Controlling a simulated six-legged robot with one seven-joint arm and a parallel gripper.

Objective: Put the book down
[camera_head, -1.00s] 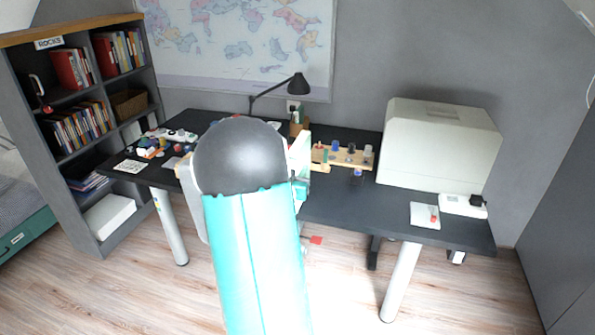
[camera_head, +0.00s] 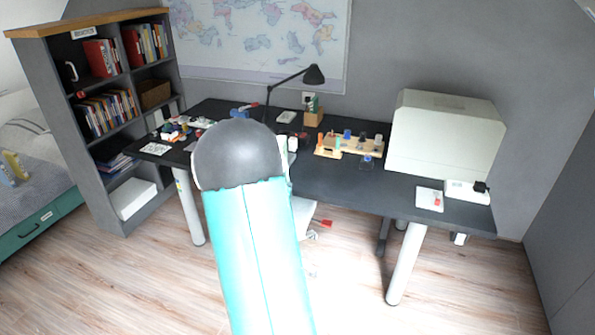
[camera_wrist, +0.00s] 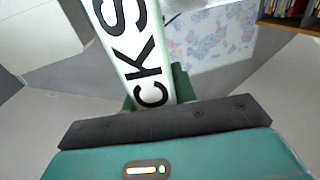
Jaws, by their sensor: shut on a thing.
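The held book (camera_wrist: 130,45) shows in the wrist view as a white spine with large black letters, "CKS" in view, and pale green edges. It stands tilted and runs out of the top of the picture. My gripper (camera_wrist: 155,95) is shut on its near end, with green fingers partly showing on either side. In the head view my arm's dark round joint and teal link hide the gripper and most of the book. The dark desk (camera_head: 335,190) lies beyond my arm.
A grey bookshelf (camera_head: 108,165) with a "ROCKS" label stands left. The desk bears a black lamp (camera_head: 313,75), a wooden rack (camera_head: 350,149), a beige box (camera_head: 445,140) and small clutter at left. The desk's middle right is fairly clear. A red item (camera_head: 322,222) shows low beyond my arm.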

